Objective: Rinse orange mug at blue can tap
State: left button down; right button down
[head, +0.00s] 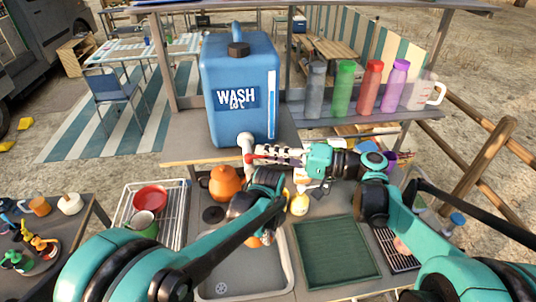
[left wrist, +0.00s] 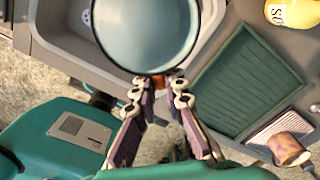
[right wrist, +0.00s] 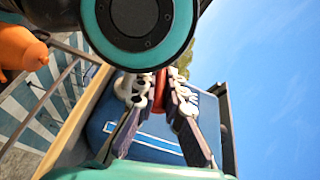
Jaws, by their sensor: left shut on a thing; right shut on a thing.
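The blue water can (head: 238,110), marked WASH, stands on the shelf behind the sink (head: 283,285). Its pale tap (head: 246,142) points forward. My right gripper (head: 262,157) is shut on the tap's red lever, also between the fingertips in the right wrist view (right wrist: 160,88). My left gripper (left wrist: 177,88) is shut on the orange mug (left wrist: 145,32), apparently by its handle. In the left wrist view the mug's round opening and pale blue-grey inside face the camera. In the head view my left arm hides most of it. I cannot make out any water running.
An orange teapot (head: 225,183) stands left of the tap. A dish rack (head: 128,205) is left of the sink, a green drainboard (head: 335,252) right of it. A yellow bottle (head: 299,205) stands behind the drainboard. Several coloured bottles line the back shelf (head: 420,112).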

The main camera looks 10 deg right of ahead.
dwell(0.3)
jog(key=c, duration=1.6)
grip_release()
jog(key=shift+w, duration=0.1)
jog(key=v, duration=1.2)
jog(key=shift+w+f, duration=0.15)
pick_arm(q)
jog(key=s, duration=0.8)
jog(key=shift+a, duration=0.25)
